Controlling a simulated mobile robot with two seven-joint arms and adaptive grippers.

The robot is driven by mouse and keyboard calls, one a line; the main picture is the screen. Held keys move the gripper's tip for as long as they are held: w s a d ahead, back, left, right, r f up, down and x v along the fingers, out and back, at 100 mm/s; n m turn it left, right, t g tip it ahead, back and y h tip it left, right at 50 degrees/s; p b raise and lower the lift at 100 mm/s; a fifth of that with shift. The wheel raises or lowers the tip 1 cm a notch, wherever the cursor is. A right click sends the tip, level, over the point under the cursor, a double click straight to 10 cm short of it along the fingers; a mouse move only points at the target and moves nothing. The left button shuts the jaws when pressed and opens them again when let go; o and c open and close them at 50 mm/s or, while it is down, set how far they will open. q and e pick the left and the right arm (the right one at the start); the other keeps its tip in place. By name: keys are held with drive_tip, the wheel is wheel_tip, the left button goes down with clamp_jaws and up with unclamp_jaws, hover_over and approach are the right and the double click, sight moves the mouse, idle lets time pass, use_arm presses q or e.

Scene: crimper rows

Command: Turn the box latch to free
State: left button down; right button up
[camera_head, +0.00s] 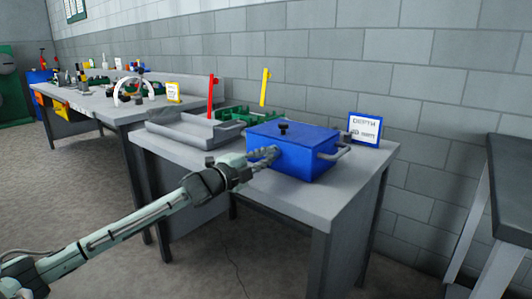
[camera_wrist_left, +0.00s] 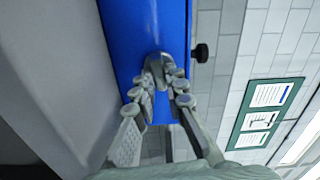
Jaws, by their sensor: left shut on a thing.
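A blue box (camera_head: 308,165) with a lid stands on the grey table. A black knob (camera_head: 283,127) sits upright on its lid; this is the only latch-like part I can make out. The knob also shows at the right in the left wrist view (camera_wrist_left: 201,53). A grey handle (camera_head: 344,151) sticks out of the box's right end. My left gripper (camera_head: 270,153) is at the box's left end, below the knob and apart from it. In the left wrist view its fingers (camera_wrist_left: 163,80) are shut around a grey handle-like part on the blue wall, mostly hidden between them. My right gripper is out of view.
A grey tray (camera_head: 190,131) and green racks (camera_head: 245,116) lie left of and behind the box. A red post (camera_head: 211,96) and a yellow post (camera_head: 265,86) stand there. A white sign (camera_head: 365,130) stands behind right. The table's front right is clear.

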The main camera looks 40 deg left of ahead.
use_arm(q)
drive_tip(key=shift+m, duration=0.9)
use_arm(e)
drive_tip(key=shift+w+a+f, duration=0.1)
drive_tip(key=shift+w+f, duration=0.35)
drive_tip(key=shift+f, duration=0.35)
use_arm(q)
drive_tip(key=shift+f, duration=0.1)
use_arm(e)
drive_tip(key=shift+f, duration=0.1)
use_arm(q)
drive_tip(key=c, duration=1.6)
unclamp_jaws()
drive_tip(key=shift+o, duration=0.2)
drive_tip(key=shift+s, duration=0.15)
drive_tip(key=shift+s, duration=0.3)
drive_tip(key=s, duration=1.1)
drive_tip(key=shift+a, duration=0.45)
